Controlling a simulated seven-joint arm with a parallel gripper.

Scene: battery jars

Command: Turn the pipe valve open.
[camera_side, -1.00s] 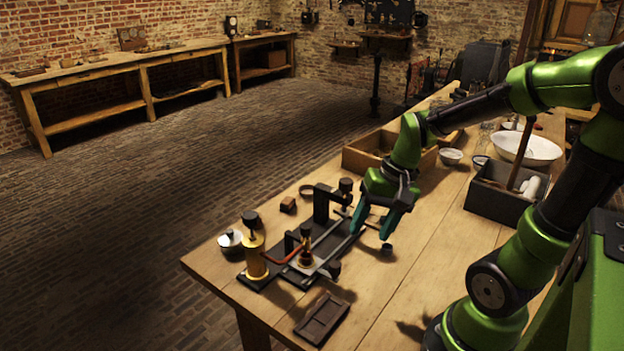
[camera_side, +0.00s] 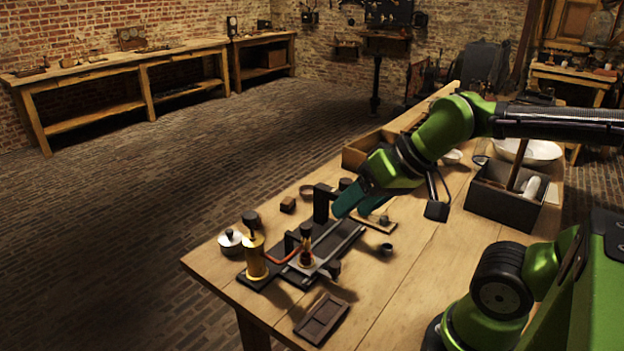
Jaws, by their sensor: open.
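A brass cylinder with a black knob (camera_side: 254,250) stands upright at the left end of a dark base on the bench. A red pipe (camera_side: 283,258) runs from it to a small brass fitting with a dark top (camera_side: 306,250). I cannot tell for sure which of these parts is the pipe valve, or how far it is turned. My gripper (camera_side: 350,211) has teal fingers and is open, pointing down and left. It is above the right end of the apparatus, right of the black upright bracket (camera_side: 321,203). No valve part shows between the fingers.
A lidded metal pot (camera_side: 231,241) stands left of the brass cylinder. A dark flat tray (camera_side: 322,319) lies near the front edge. A small dark cup (camera_side: 386,249) stands to the right. A grey box (camera_side: 500,208) stands farther right. The bench front is mostly clear.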

